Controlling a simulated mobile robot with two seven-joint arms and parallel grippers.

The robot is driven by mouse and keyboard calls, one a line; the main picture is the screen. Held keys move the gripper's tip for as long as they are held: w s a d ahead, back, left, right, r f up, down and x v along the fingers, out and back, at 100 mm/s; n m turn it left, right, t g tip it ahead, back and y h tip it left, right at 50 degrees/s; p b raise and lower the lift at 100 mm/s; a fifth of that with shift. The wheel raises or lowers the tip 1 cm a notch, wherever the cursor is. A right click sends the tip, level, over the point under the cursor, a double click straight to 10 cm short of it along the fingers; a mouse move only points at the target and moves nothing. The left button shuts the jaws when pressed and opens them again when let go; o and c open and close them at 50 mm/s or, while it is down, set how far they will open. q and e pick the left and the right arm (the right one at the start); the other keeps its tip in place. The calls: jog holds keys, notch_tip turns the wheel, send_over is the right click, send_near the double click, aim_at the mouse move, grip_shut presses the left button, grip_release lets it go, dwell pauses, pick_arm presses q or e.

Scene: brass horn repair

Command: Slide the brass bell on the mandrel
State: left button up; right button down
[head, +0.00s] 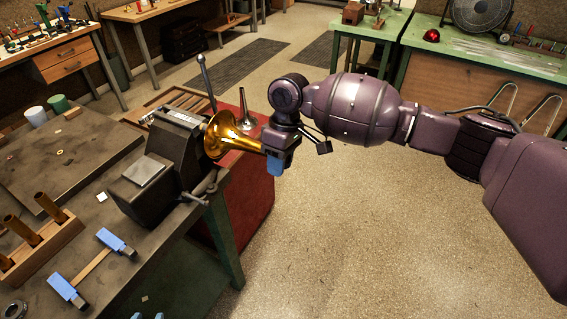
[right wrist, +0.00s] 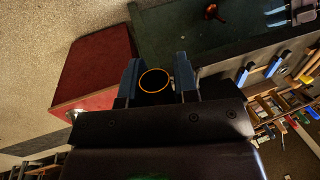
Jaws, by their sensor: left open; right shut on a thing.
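The brass bell (head: 222,136) hangs level beside the vise, its flared mouth to the left. My right gripper (head: 272,158) is shut on its narrow right end; in the right wrist view a brass ring (right wrist: 154,81) shows between the fingers. Only the blue fingertips of my left gripper (head: 148,316) show at the bottom edge, apart and empty.
A dark vise (head: 150,185) with a steel rod (head: 206,82) behind it stands at the bench edge, close to the bell. A wooden bar with blue ends (head: 94,265) and a rack of brass tubes (head: 38,235) lie on the bench. Floor (head: 360,220) to the right is clear.

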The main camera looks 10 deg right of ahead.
jog(key=shift+w+a, duration=0.6)
jog(key=shift+a, duration=0.3)
jog(key=c, duration=0.8)
grip_release()
jog(key=b+v, duration=0.1)
jog(key=v, duration=1)
